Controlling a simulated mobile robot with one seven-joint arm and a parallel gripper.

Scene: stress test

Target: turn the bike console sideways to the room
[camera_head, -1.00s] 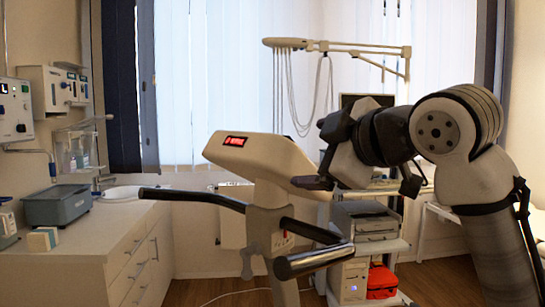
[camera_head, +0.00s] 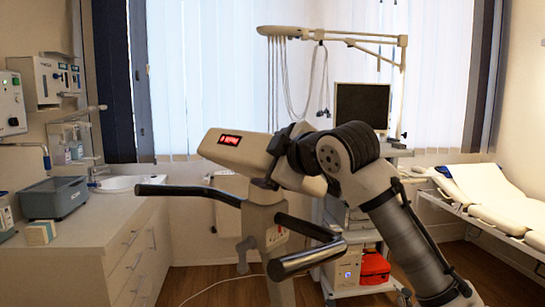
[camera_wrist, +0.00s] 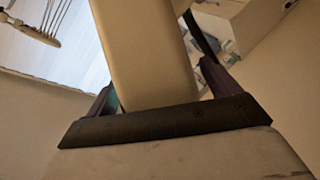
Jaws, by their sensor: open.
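The bike console (camera_head: 235,153) is a beige, slanted block with a red lit display on its left part, mounted on the bike's post (camera_head: 262,225). My gripper (camera_head: 268,172) is at the console's right part, and my arm hides that end. In the wrist view the beige console (camera_wrist: 145,50) rises between the two dark fingers of my open gripper (camera_wrist: 157,80), one finger on each side. I cannot tell whether either finger touches it.
Black handlebars (camera_head: 195,193) stick out left and right below the console. A counter with a grey-blue box (camera_head: 54,198) stands left. A cart with a monitor (camera_head: 362,105) and a red bag (camera_head: 374,268) stand behind. A couch (camera_head: 485,195) is at right.

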